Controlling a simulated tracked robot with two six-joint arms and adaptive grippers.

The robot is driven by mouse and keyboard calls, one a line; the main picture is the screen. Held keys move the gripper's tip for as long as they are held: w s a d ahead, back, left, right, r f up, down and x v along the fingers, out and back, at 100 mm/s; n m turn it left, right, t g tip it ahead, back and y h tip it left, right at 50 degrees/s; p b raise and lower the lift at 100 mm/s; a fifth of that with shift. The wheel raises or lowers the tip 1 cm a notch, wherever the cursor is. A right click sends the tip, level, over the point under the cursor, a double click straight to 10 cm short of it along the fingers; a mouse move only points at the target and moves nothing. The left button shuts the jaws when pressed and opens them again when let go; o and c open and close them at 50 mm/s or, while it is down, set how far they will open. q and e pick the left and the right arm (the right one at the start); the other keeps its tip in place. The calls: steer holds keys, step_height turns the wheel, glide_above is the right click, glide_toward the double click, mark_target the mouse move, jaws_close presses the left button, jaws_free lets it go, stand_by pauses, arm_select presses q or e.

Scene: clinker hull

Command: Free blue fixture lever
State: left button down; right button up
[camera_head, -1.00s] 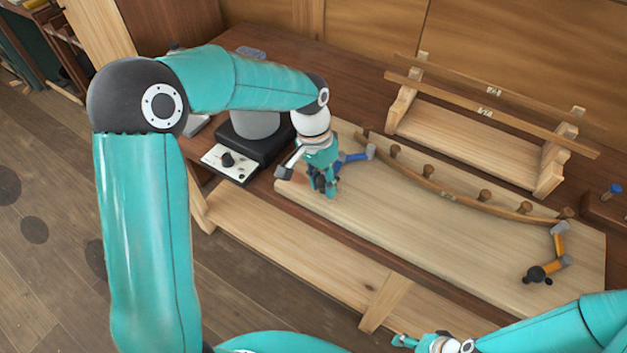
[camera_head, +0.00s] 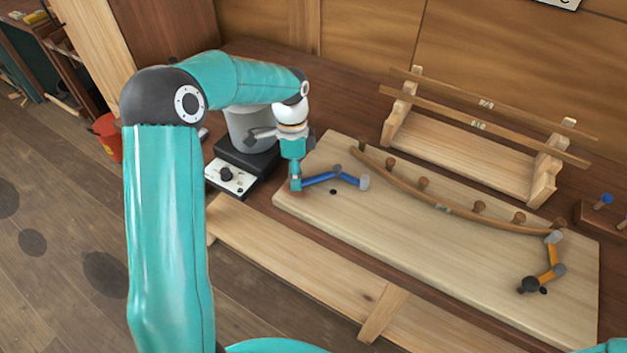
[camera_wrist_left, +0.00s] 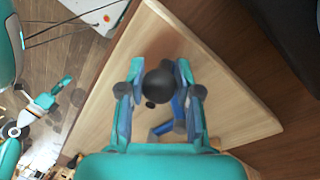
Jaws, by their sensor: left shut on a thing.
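The blue fixture lever (camera_head: 322,179) lies at the left end of the pale board (camera_head: 430,245). Its grey-tipped end (camera_head: 365,182) sits apart from the curved wooden strip (camera_head: 420,197), on its near side. My left gripper (camera_head: 295,184) is shut on the lever's handle end, at the board's left edge.
An orange lever (camera_head: 552,262) stands at the strip's right end. Several brown pegs line the strip. A wooden rack (camera_head: 465,147) stands behind the board. A dark appliance with a white control panel (camera_head: 231,178) stands close left of the gripper. The board's middle is clear.

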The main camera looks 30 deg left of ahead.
arm_select(q)
steer(key=shift+w+a, duration=0.15)
stand_by(0.3)
steer(key=c, duration=0.8)
jaws_free()
steer(key=shift+r, duration=0.1)
steer(key=r, duration=0.3)
steer(key=w+a+r, duration=0.1)
steer(key=r, duration=0.3)
steer(key=w+r, duration=0.1)
steer(key=r, duration=0.3)
steer(key=shift+a+r, duration=0.15)
steer(key=shift+r, duration=0.1)
